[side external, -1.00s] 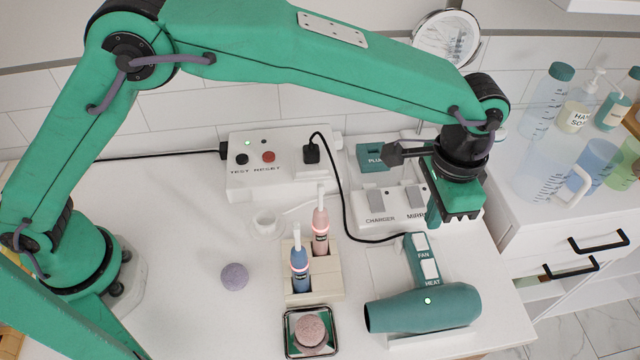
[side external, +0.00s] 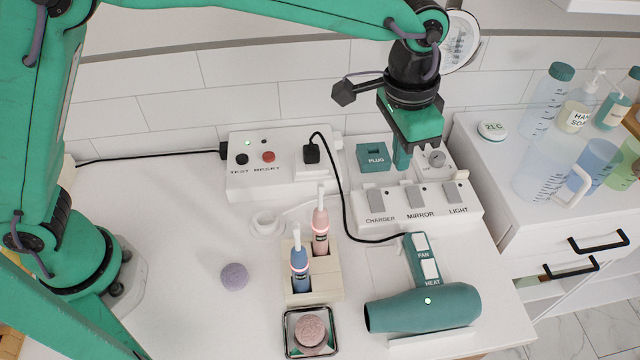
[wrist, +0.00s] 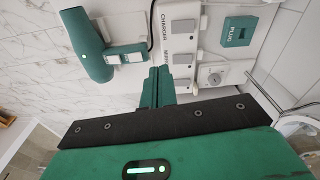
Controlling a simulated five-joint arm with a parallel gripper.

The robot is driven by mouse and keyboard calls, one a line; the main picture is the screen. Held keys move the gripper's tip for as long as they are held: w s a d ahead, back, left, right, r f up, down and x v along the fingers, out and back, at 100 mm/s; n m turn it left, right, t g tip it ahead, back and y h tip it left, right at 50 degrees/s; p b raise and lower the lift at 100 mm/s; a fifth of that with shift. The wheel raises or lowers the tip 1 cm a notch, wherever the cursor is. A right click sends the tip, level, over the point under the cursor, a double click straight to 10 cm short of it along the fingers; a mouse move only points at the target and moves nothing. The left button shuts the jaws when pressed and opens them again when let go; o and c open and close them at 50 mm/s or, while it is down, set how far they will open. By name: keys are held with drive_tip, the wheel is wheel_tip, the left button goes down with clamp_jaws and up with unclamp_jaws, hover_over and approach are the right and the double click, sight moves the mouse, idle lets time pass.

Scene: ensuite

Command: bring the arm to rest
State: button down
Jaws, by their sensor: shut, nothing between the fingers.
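My gripper (side external: 402,158) is shut and empty. In the side external view it hangs pointing down above the switch panel, between the teal PLUG block (side external: 374,156) and a round dial (side external: 436,159). In the wrist view the closed teal fingers (wrist: 157,88) point toward the row of switches, with the PLUG block (wrist: 238,31) at upper right. The fingertips overlap the panel in the picture; I cannot tell whether they touch it.
The switch panel (side external: 455,213) has CHARGER, MIRROR and LIGHT rockers. Bottles and a jug (side external: 550,165) stand right. A round mirror (side external: 460,40) is behind my arm.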

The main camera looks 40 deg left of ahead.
drive_tip(key=s+a+r+n+t, duration=0.1)
drive_tip(key=s+a+r, duration=0.15)
drive_tip(key=a, duration=0.45)
drive_tip(key=s+a+r+n, duration=0.1)
drive_tip(key=a+r, duration=0.2)
drive_tip(key=a, duration=0.3)
drive_tip(key=s+a+r+n+t, duration=0.1)
drive_tip(key=a+r+n, duration=0.15)
drive_tip(key=a, duration=0.45)
drive_tip(key=s+a+f+n+t, duration=0.2)
drive_tip(key=s+a+n+t, duration=0.1)
drive_tip(key=s+a, duration=1)
drive_tip(key=shift+s+a+f+y, duration=0.2)
drive_tip(key=shift+s+a+y, duration=0.15)
drive_tip(key=shift+s, duration=0.3)
